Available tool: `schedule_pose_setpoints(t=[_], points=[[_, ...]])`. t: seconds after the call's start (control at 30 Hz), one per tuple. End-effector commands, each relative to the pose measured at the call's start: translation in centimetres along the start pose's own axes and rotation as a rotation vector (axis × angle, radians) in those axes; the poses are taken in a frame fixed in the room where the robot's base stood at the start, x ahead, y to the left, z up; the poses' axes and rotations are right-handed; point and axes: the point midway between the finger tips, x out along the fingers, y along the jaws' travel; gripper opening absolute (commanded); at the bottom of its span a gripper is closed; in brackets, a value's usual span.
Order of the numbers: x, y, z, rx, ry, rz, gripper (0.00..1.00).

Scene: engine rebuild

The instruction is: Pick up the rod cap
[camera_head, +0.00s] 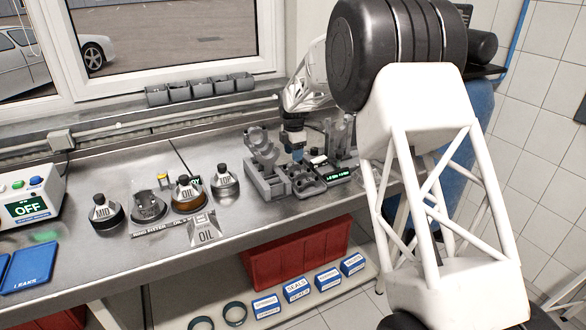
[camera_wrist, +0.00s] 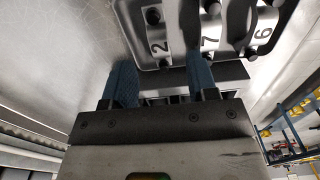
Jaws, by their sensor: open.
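My gripper (camera_head: 297,154) is above the grey parts tray (camera_head: 303,187) on the bench in the head view. In the wrist view my gripper (camera_wrist: 159,66) shows two blue fingers spread apart, with nothing held between them. Light metal pieces marked 2 (camera_wrist: 158,42), 7 (camera_wrist: 210,38) and 6 (camera_wrist: 262,36) sit in a row in the tray beyond the fingertips. They look like rod caps, with dark round ends beside them. The right fingertip is near the pieces marked 2 and 7; I cannot tell whether it touches. In the head view the individual caps are too small to tell apart.
A grey stepped holder (camera_head: 262,165) stands left of the tray. Dark-capped containers, including one labelled MID (camera_head: 105,213) and one labelled OIL (camera_head: 187,194), stand further left. An OIL packet (camera_head: 203,229) lies in front of them. The bench (camera_head: 150,265) has clear room at its front.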

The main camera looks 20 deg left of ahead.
Motion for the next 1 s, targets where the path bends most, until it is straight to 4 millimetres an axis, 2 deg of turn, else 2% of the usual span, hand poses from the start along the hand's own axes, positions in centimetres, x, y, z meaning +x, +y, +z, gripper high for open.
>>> schedule_pose_setpoints(t=[0.53,1.0], points=[[1.0,0.0,0.0,0.0,0.0,0.001,0.53],[5.4,0.1,-0.1,0.0,0.0,0.001,0.53]])
